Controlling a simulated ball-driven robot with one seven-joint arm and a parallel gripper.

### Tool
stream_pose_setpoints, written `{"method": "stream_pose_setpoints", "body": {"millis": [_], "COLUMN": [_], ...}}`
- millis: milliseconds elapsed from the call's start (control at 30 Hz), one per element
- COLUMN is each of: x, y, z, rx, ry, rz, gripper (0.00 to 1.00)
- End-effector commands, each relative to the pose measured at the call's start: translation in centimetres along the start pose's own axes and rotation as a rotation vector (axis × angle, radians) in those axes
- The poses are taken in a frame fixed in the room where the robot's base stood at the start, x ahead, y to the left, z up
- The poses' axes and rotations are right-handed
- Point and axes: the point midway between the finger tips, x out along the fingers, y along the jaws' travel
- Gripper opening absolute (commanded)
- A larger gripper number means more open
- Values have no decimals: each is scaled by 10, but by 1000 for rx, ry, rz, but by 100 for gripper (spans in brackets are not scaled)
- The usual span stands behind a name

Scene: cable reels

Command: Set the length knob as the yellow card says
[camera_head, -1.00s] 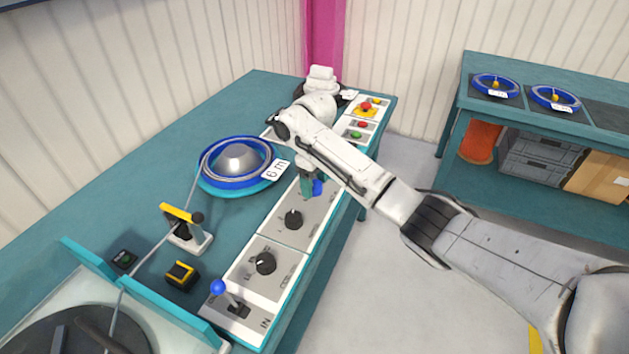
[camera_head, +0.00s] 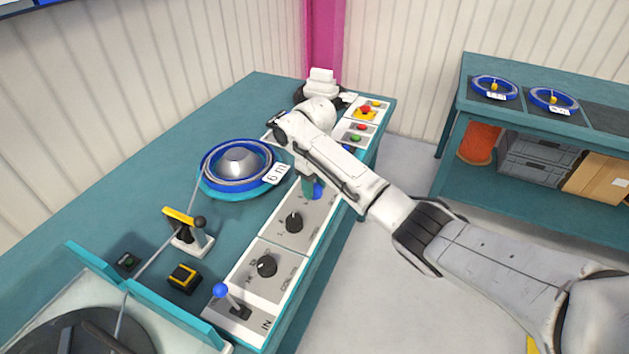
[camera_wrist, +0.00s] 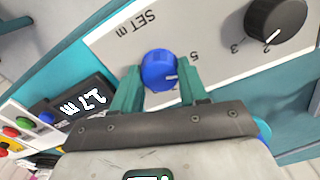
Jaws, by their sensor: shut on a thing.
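The length knob is a round blue knob (camera_wrist: 159,68) with a white mark pointing right, on a pale panel lettered "SET m". My gripper (camera_wrist: 160,88) has its green fingers shut on this knob, one on each side. In the head view the knob (camera_head: 318,191) shows beside the green fingers of my gripper (camera_head: 308,184), partly covered by my arm. A dark display (camera_wrist: 75,107) beside the panel shows a tilted figure, seemingly 1.7 m or 2.7 m. I cannot make out a yellow card in either view.
A black knob (camera_wrist: 275,20) stands near the blue one. On the bench are a blue reel (camera_head: 236,160) tagged "6 m", a yellow-topped cable guide (camera_head: 182,217), a yellow-and-black block (camera_head: 184,277) and a blue-tipped lever (camera_head: 220,290). A second bench (camera_head: 480,125) holds more reels.

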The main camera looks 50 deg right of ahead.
Motion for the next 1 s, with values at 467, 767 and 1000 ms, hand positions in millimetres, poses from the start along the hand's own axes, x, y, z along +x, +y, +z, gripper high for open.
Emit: {"method": "stream_pose_setpoints", "body": {"millis": [467, 767, 1000], "x": [-3, -1, -1], "y": [-1, -1, 0], "z": [0, 0, -1], "rx": [365, 512, 554], "ry": [-1, 0, 2], "rz": [-1, -1, -1], "gripper": [13, 13, 13]}}
